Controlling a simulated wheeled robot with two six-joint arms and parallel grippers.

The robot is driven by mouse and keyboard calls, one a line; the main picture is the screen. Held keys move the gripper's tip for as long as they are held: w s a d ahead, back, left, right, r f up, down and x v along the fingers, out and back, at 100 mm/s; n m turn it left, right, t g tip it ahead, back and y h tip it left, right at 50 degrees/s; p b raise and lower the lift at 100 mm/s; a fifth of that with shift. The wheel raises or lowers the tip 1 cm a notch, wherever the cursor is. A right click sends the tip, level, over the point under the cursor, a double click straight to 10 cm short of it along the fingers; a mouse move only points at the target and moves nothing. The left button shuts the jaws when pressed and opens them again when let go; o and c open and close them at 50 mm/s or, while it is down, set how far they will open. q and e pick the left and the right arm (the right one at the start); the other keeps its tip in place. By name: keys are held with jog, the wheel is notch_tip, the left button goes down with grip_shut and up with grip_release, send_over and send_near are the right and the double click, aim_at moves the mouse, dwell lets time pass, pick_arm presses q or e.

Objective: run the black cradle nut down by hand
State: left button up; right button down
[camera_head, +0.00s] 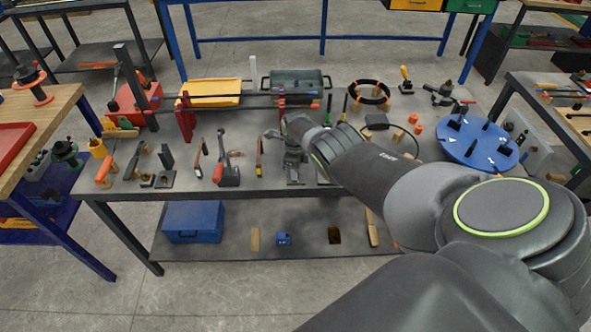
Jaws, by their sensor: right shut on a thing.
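My right arm comes in from the right and reaches over the grey workbench (240,183). My right gripper (293,160) hangs from its wrist over the middle of the bench, near the front edge. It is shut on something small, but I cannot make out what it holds. I cannot clearly pick out the black cradle nut; the gripper and wrist cover that spot. Red upright supports (185,117) carry a long dark bar (225,107) behind the gripper. My left gripper is not in view.
Hand tools, including a red-based tool (227,175), stand left of the gripper. A grey-green tray (312,80) and a yellow tray (210,88) lie behind. A blue round plate (458,150) with black pegs is at the right. A blue box (193,221) sits on the lower shelf.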

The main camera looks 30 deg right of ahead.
jog(key=shift+w+d+r+m, duration=0.1)
jog(key=shift+m, duration=2.1)
jog(key=c, duration=1.4)
grip_release()
jog(key=shift+o, duration=0.2)
